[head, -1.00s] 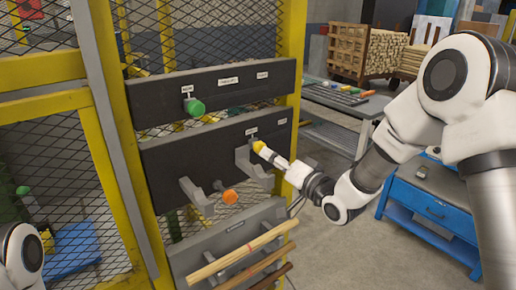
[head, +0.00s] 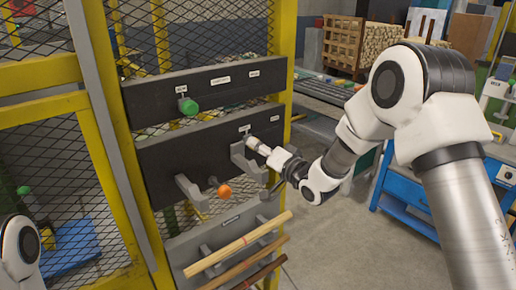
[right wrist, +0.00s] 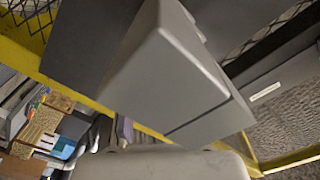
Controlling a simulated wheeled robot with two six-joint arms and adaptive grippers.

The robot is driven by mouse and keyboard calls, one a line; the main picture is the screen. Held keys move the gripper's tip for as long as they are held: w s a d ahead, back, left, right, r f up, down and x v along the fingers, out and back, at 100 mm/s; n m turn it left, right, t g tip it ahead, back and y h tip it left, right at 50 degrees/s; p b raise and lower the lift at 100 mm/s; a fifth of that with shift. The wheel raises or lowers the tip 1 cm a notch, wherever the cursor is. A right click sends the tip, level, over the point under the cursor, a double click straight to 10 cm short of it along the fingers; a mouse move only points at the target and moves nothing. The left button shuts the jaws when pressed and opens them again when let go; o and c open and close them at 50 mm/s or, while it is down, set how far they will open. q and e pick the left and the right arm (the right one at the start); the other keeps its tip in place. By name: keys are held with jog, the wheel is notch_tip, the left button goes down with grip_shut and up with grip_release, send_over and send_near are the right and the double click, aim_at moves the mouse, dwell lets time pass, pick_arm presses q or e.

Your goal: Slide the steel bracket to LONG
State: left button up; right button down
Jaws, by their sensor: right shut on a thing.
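A grey steel bracket (head: 246,163) sticks out from the right part of the dark middle panel (head: 158,158), just under a small white label whose text I cannot read. My right gripper (head: 254,144) is at the top of this bracket and shut on it. In the right wrist view the bracket (right wrist: 185,75) fills the middle as a big grey block, close up. A second grey bracket (head: 190,194) stands apart to the left, lower on the panel. An orange knob (head: 224,191) is between the two. My left gripper is out of view; only part of the left arm shows.
A panel above carries a green knob (head: 187,105) and several labels. Below, wooden rods (head: 238,244) lie across supports. Yellow posts and mesh frame the panels. A blue workbench (head: 402,190) stands to the right, with bare floor before it.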

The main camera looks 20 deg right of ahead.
jog(key=w+d, duration=0.3)
jog(key=d, duration=0.7)
jog(key=shift+w+r, duration=0.15)
jog(key=shift+w, duration=0.2)
jog(key=c, duration=0.8)
grip_release()
jog(key=shift+d, duration=0.1)
jog(key=shift+w+f, duration=0.2)
jog(key=v, duration=1.2)
